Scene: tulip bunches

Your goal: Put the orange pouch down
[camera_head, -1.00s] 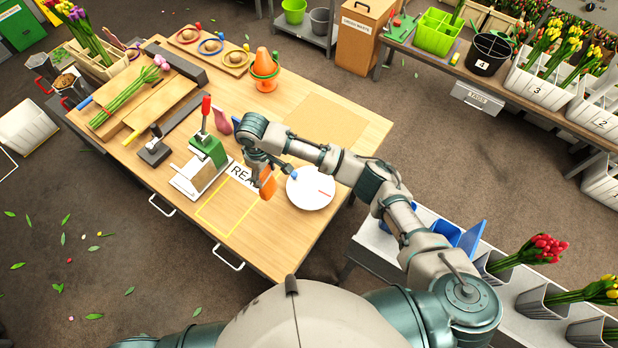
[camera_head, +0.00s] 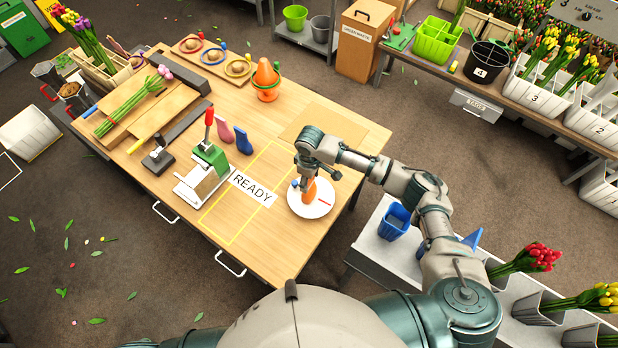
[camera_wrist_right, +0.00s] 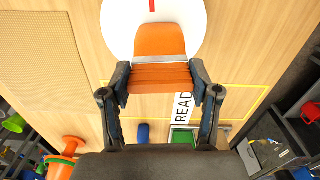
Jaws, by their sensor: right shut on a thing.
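The orange pouch (camera_head: 310,193) is in my right gripper (camera_head: 307,183), over the white round plate (camera_head: 322,211). In the right wrist view the pouch (camera_wrist_right: 160,42) lies between the two fingers of the right gripper (camera_wrist_right: 161,80), with a pale band across it and folds near the fingers. Its far end overlaps the white plate (camera_wrist_right: 117,25), which has a red mark. I cannot tell whether the pouch touches the plate. My left gripper is not in view.
The yellow outlined area (camera_head: 237,222) with the READY label (camera_head: 253,189) is empty, left of the plate. A green press (camera_head: 209,158), a pink pouch (camera_head: 224,131) and a blue pouch (camera_head: 243,140) stand further left.

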